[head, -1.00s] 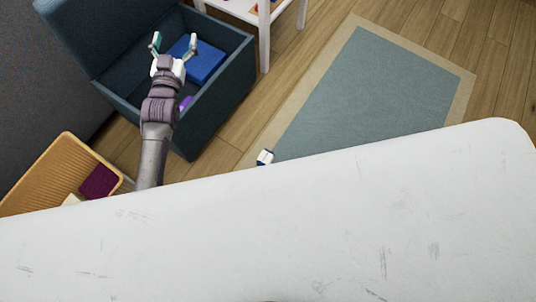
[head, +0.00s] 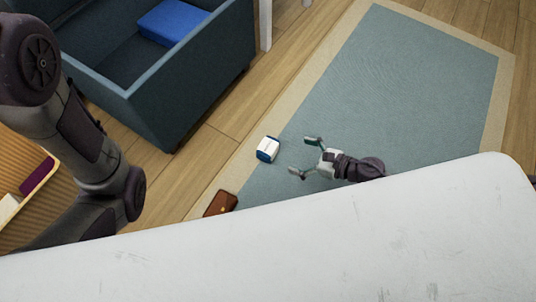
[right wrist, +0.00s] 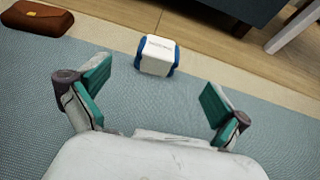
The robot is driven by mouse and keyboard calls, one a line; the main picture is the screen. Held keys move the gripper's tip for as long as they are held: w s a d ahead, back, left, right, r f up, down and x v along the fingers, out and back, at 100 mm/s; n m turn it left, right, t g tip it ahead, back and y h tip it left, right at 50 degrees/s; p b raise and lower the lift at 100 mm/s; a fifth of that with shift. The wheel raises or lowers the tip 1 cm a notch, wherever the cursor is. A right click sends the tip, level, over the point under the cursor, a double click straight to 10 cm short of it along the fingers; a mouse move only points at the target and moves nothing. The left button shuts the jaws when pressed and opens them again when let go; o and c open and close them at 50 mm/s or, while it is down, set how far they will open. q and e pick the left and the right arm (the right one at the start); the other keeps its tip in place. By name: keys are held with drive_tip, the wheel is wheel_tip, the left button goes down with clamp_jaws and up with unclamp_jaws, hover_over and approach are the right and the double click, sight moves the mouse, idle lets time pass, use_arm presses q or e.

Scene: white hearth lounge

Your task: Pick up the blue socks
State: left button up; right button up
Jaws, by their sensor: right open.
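The blue socks (head: 268,149) appear as a small folded bundle, blue at the sides with a white wrap around the middle. They lie on the floor at the left border of the rug. They also show in the right wrist view (right wrist: 155,55), top centre, beyond the fingertips. My right gripper (head: 303,155) is over the rug, to the right of the socks, with its fingers spread and pointing toward them. In the right wrist view its open fingers (right wrist: 156,82) have nothing between them. The socks are apart from it. My left gripper is out of view; dark arm links fill the left side.
A brown case (head: 221,203) lies near the socks and also shows in the right wrist view (right wrist: 37,18). The blue-grey rug (head: 400,85) is mostly clear.

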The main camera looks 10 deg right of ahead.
sight(264, 146)
drive_tip(key=b+x, duration=0.2)
drive_tip(key=x, duration=0.6)
drive_tip(key=shift+b, duration=0.35)
drive_tip(key=b+x, duration=0.1)
drive_tip(key=x, duration=0.1)
drive_tip(key=b+x, duration=0.2)
drive_tip(key=x, duration=0.1)
drive_tip(key=shift+f, duration=0.3)
drive_tip(key=shift+w+a, duration=0.15)
drive_tip(key=shift+c, duration=0.2)
drive_tip(key=c, duration=0.9)
